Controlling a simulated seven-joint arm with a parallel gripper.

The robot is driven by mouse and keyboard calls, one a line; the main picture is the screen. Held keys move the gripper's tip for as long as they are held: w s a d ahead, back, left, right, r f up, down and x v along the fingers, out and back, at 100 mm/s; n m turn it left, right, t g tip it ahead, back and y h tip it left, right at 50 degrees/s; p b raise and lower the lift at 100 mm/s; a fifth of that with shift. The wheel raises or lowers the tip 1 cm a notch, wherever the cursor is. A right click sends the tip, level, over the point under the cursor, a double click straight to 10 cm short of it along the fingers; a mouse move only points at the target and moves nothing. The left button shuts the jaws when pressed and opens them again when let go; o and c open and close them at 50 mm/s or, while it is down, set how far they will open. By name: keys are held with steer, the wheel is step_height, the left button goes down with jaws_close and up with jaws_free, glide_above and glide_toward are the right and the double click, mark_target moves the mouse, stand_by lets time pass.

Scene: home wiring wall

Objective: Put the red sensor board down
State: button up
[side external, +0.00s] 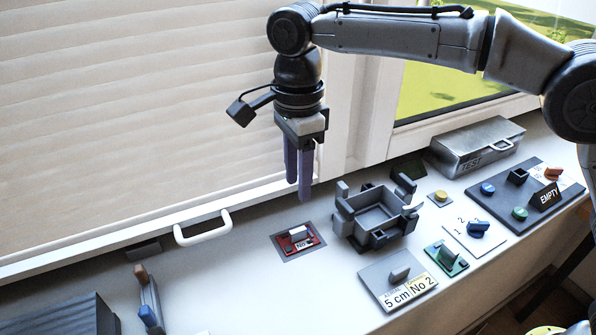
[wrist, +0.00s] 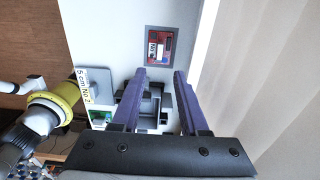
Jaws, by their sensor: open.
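The red sensor board (side external: 298,239) lies flat on a dark grey square on the white sill, left of the grey fixture. It carries a white block and a small label. In the wrist view the red board (wrist: 159,46) lies beyond the fingertips. My gripper (side external: 305,197) is open and empty, pointing down above and slightly behind the board, apart from it. In the wrist view my gripper's two purple fingers (wrist: 160,72) stand apart with nothing between them.
A grey fixture (side external: 345,231) with raised corner posts stands right of the board. A grey plate (side external: 368,283) marked 5 cm No 2, a green board (side external: 435,250), a TEST box (side external: 462,160) and a dark panel (side external: 495,207) lie further right. A white handle (side external: 203,238) is at left.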

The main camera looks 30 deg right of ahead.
steer(key=shift+r, duration=0.35)
steer(key=s+d+r+n+t, duration=0.1)
steer(key=s+d+r+n, duration=0.3)
steer(key=d, duration=0.6)
steer(key=s+d+r+n+t, duration=0.2)
steer(key=s+d+n, duration=0.25)
steer(key=d, duration=0.45)
steer(key=s+d+f+n+t, duration=0.1)
steer(key=s+d+f+n, duration=0.3)
steer(key=s, duration=0.4)
steer(key=s+d+f+n+t, duration=0.1)
steer(key=s+d+f+n, duration=0.3)
steer(key=s, duration=0.4)
steer(key=shift+s+d+n+t, duration=0.3)
steer(key=shift+d+n, duration=0.45)
steer(key=shift+d, duration=0.5)
